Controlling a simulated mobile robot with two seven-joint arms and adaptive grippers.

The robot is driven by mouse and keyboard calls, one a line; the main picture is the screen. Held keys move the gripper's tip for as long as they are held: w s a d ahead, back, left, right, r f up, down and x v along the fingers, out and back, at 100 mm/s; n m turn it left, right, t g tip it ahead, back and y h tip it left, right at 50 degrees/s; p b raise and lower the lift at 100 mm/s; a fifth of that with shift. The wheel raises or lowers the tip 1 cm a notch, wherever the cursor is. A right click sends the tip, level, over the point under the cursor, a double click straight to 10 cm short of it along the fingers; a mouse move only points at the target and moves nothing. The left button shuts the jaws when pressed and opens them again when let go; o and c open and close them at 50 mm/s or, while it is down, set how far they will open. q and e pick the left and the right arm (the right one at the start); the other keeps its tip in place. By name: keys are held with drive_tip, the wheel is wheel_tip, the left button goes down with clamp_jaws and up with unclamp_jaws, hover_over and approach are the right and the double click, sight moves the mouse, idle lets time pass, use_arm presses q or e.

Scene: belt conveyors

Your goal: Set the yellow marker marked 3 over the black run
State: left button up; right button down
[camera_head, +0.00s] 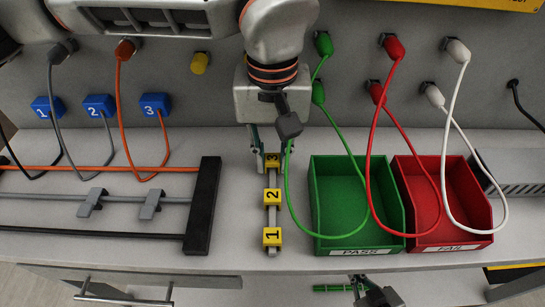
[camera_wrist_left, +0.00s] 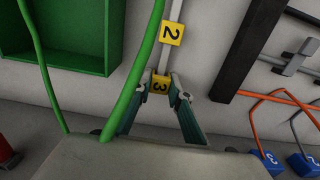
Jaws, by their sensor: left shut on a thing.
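The yellow marker 3 (camera_head: 272,160) sits at the far end of a narrow pale strip (camera_head: 272,217), with yellow markers 2 (camera_head: 272,197) and 1 (camera_head: 272,236) nearer. My left gripper (camera_head: 271,153) reaches down at the strip's far end, shut on marker 3. In the left wrist view marker 3 (camera_wrist_left: 160,86) lies between its fingertips (camera_wrist_left: 161,88), and marker 2 (camera_wrist_left: 172,33) is just beyond. The black run (camera_head: 90,235) is the nearest of three runs at the left, ending at a black end bar (camera_head: 203,206). My right gripper (camera_head: 365,290) shows partly at the bottom edge; its opening is unclear.
A green PASS bin (camera_head: 318,200) and a red FAIL bin (camera_head: 480,215) stand to the right. A green cable (camera_head: 289,190) hangs close beside my left gripper. The grey run (camera_head: 60,198) carries two clips. Bare tabletop lies between the end bar and the strip.

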use_arm(q)
drive_tip(key=shift+f, duration=0.3)
drive_tip(key=shift+f, duration=0.15)
drive_tip(key=o, duration=0.7)
